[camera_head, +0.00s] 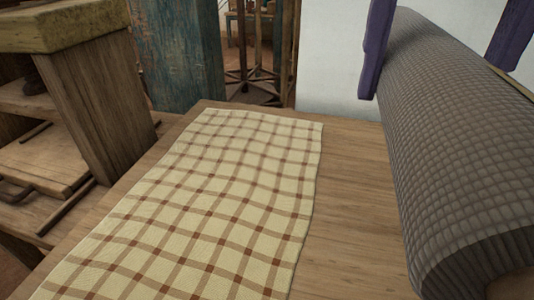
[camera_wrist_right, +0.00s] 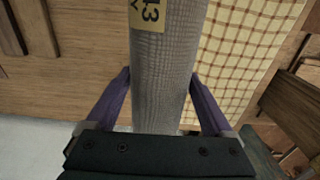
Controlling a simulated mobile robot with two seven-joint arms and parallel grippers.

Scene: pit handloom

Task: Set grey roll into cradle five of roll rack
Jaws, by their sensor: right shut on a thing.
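The grey roll (camera_head: 455,140) is a thick woven cylinder at the right of the head view, its round near end at the lower right. It also shows in the right wrist view (camera_wrist_right: 160,60), running up between the fingers with a tan label (camera_wrist_right: 150,14) on it. My right gripper (camera_head: 436,80) is shut on the roll, one purple finger on each side; both fingers also show in the wrist view (camera_wrist_right: 160,76). The roll is over the wooden table; I cannot tell whether it touches it. My left gripper is out of view. I cannot make out the roll rack or cradle five.
A cream and brown checked cloth (camera_head: 215,190) lies on the wooden table (camera_head: 350,220), left of the roll. A strip of bare tabletop lies between them. A heavy wooden frame with shelves (camera_head: 95,100) stands at the left. A white wall (camera_head: 335,60) is behind.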

